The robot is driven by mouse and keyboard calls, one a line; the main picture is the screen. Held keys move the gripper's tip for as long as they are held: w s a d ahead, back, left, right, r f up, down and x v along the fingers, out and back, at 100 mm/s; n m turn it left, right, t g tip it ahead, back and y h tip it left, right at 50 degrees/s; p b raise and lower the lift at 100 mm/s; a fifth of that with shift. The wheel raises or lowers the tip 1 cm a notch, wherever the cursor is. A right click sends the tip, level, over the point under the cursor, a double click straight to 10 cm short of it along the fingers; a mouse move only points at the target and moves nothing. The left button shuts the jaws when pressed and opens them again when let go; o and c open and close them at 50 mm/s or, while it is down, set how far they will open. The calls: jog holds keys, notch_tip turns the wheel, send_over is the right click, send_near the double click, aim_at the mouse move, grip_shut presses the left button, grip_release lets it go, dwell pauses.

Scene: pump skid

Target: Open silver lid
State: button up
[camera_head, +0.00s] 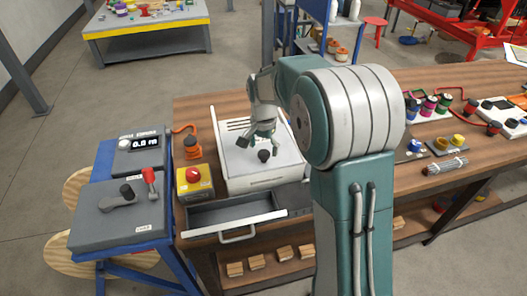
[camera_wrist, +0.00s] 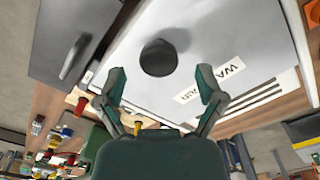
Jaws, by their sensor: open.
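The silver lid (camera_head: 234,158) is the pale top of a box on the wooden workbench, and it looks shut. A round black knob (camera_head: 263,156) stands on it; the knob also shows in the wrist view (camera_wrist: 158,57). My gripper (camera_head: 262,147) is above the lid, close to the knob, with its fingers apart. In the wrist view my gripper (camera_wrist: 160,88) is open and empty, and the knob shows just beyond the fingertips, roughly midway between them. I cannot tell the exact gap to the knob. Slots and a printed label (camera_wrist: 212,82) mark the lid.
An open grey drawer (camera_head: 230,212) juts out below the box's front. A yellow box with a red button (camera_head: 194,178) is left of it. A blue stand (camera_head: 120,225) holds a grey lever panel further left. Wires and jars (camera_head: 430,104) crowd the bench at right.

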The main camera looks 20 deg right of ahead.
jog(key=shift+f, duration=0.9)
grip_shut()
jog(key=shift+w, duration=0.1)
